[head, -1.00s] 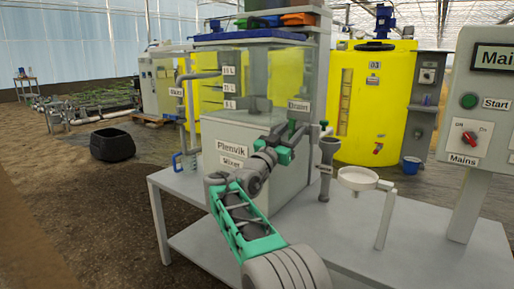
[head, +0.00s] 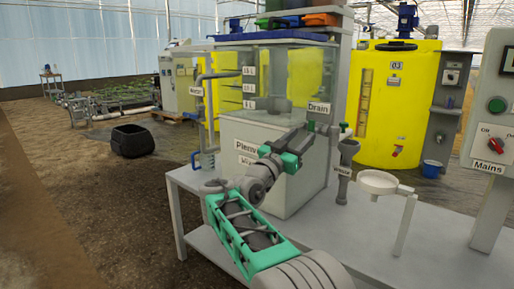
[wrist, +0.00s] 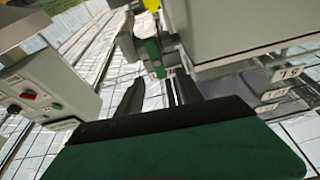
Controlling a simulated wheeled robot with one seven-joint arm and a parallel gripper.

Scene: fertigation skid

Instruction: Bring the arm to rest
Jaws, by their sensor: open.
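My arm reaches up from the bottom of the head view. My gripper (head: 305,135) is in front of the clear-walled mixer tank (head: 300,70), just below and left of its Drain label (head: 319,107). In the wrist view its dark fingers (wrist: 156,90) are apart, with nothing seen between them. I cannot tell whether the gripper touches the tank or valve.
The mains panel (head: 490,150) is at the right edge. A black tub (head: 132,140) stands on the open floor at the left.

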